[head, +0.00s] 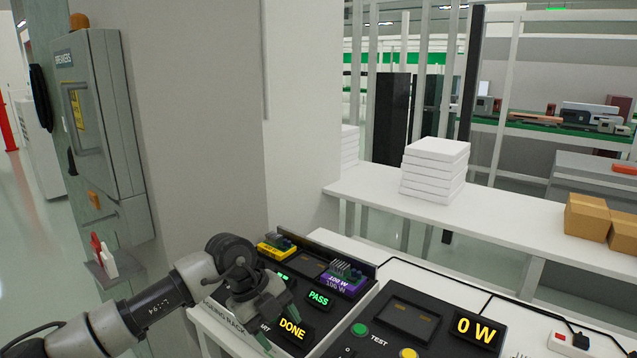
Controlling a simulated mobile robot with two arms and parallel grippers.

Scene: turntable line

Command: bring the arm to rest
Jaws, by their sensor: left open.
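My left arm comes in from the lower left, and its gripper (274,318) hangs over the front left part of the rack marked with a partly hidden label (224,316). Its green-tipped fingers are apart, with nothing seen between them. The gripper covers part of the panel by the lit DONE sign (292,329). Whether the fingers touch the rack I cannot tell. My right gripper is not in view.
On the rack are a yellow module (271,250), a purple 100 W module (343,281) and a PASS sign (318,298). A tester (408,325) reading 0 W is to the right. A breaker cabinet (100,120) stands left. White boxes (435,168) stand on the back counter.

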